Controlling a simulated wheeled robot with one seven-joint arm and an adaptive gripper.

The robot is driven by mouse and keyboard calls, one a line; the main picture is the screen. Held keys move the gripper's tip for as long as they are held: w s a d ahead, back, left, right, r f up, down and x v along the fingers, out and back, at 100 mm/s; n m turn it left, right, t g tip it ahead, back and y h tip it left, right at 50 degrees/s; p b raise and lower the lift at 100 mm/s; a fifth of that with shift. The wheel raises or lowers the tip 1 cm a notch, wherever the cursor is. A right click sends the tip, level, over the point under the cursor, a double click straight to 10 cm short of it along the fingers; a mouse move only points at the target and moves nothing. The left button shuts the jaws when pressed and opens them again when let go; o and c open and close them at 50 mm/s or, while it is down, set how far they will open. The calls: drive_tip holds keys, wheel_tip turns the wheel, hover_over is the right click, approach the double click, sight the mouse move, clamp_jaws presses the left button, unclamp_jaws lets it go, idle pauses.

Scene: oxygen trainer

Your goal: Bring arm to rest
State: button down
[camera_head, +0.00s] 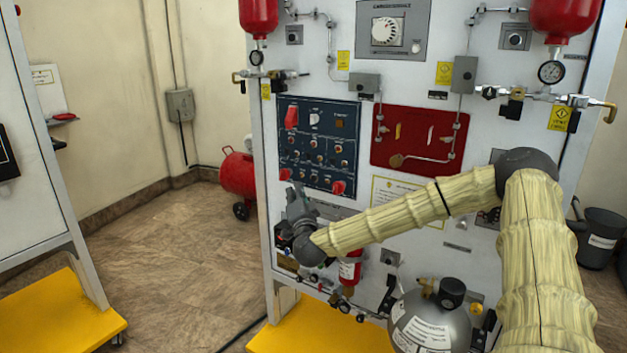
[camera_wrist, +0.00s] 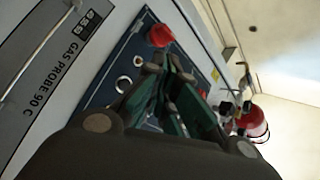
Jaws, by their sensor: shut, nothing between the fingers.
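My arm, in a pale yellow ribbed sleeve, reaches from the lower right across the front of the white trainer panel (camera_head: 405,220) in the head view. My gripper (camera_head: 295,192) is at its end, pointing up, in front of the lower left part of the panel near the dark blue control panel (camera_head: 318,142). In the wrist view my gripper (camera_wrist: 185,85) shows with its fingers together and nothing between them. A red knob (camera_wrist: 160,35) on the blue panel (camera_wrist: 125,60) appears just beyond the fingers. I cannot tell whether the gripper touches the panel.
A red plate (camera_head: 418,140) with fittings is right of the blue panel. Below my arm are a small red extinguisher (camera_head: 350,270) and a grey cylinder (camera_head: 430,322). A red tank (camera_head: 238,175) stands behind, left. Open floor (camera_head: 180,260) lies between the two stands.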

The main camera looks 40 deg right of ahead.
idle(0.3)
drive_tip(key=s+a+f+n+g+y, duration=0.3)
drive_tip(key=s+a+f+n+y, duration=0.15)
drive_tip(key=a+f, duration=0.8)
drive_tip(key=s+a+f+n+g+y, duration=0.2)
drive_tip(key=s+a+f+n+y, duration=0.25)
drive_tip(key=a+f, duration=0.8)
drive_tip(key=s+a+f+n+g+y, duration=0.1)
drive_tip(key=s+a+f+n+g, duration=0.2)
drive_tip(key=s+f, duration=0.65)
drive_tip(key=s+a+f+n+g, duration=0.15)
drive_tip(key=s+f+g, duration=0.35)
drive_tip(key=s+f, duration=0.65)
drive_tip(key=s+d+f+n+g+h, duration=0.1)
drive_tip(key=s+d+g, duration=0.15)
drive_tip(key=s, duration=0.85)
drive_tip(key=s+d+f+n+g+h, duration=0.15)
drive_tip(key=s+g, duration=0.25)
drive_tip(key=s, duration=0.7)
wheel_tip(320, 180, up, 12)
drive_tip(key=p, duration=1.2)
drive_tip(key=shift+a, duration=0.45)
